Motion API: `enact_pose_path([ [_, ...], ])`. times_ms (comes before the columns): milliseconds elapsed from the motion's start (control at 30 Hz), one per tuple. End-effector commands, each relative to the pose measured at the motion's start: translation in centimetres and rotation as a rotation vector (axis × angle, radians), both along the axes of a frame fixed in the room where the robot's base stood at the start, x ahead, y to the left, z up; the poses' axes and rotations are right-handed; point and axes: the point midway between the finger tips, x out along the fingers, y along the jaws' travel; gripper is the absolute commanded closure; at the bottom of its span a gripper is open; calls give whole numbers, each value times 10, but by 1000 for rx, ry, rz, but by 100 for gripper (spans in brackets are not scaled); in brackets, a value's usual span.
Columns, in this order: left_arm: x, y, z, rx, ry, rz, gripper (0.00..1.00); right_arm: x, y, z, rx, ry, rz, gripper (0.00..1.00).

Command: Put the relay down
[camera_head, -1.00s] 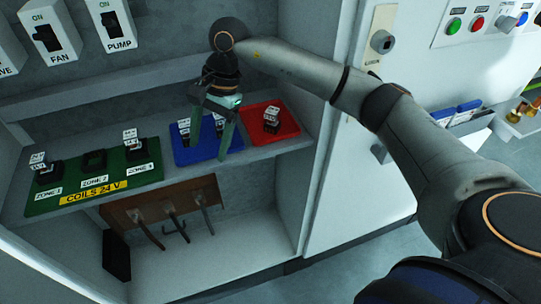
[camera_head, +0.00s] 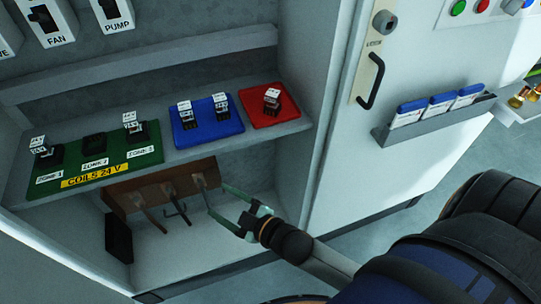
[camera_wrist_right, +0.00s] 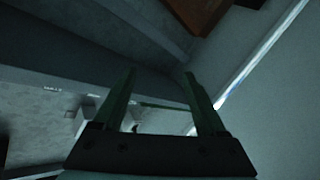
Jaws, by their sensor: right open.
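Two white-topped relays (camera_head: 185,110) (camera_head: 221,100) stand on the blue mat (camera_head: 207,129). Another relay (camera_head: 271,98) stands on the red mat (camera_head: 290,109). The green coil board (camera_head: 99,150) holds relays at the Zone 1 (camera_head: 40,147) and Zone 3 (camera_head: 131,122) places. The Zone 2 socket (camera_head: 95,142) is bare. My right gripper (camera_head: 217,199) is open and empty, below the shelf and apart from the relays. Its spread fingers also show in the right wrist view (camera_wrist_right: 159,76), with nothing between them. My left gripper is out of view.
Below the shelf (camera_head: 190,152), a brown rack (camera_head: 160,190) with several metal hooks stands close to the right gripper. A black block (camera_head: 118,238) stands left of it. The cabinet door (camera_head: 345,150) with its handle (camera_head: 371,82) is at the right.

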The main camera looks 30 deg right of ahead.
Motion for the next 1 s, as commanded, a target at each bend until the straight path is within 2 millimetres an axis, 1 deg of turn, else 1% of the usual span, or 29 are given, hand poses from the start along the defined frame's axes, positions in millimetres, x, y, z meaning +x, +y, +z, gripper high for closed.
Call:
enact_pose_path([
  [33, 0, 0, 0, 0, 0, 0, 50, -26, -12, -31, 81, 152, -74, 26],
  [67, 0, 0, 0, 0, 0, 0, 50, -39, -19, -47, 126, 233, -116, 26],
  [100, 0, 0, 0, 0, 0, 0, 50, -58, -27, -65, 180, 333, -169, 26],
  [133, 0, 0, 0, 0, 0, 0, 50, -71, -31, -77, 216, 398, -204, 26],
  [200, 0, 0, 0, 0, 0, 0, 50, -98, -39, -98, 282, 520, -272, 26],
  [300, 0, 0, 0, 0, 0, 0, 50, -123, -44, -115, 339, 626, -334, 26],
  [333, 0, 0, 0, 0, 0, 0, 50, -128, -45, -118, 350, 644, -346, 26],
  [433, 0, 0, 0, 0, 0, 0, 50, -134, -46, -121, 361, 668, -359, 26],
  [1000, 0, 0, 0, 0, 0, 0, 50, -133, -45, -121, 357, 665, -355, 26],
])
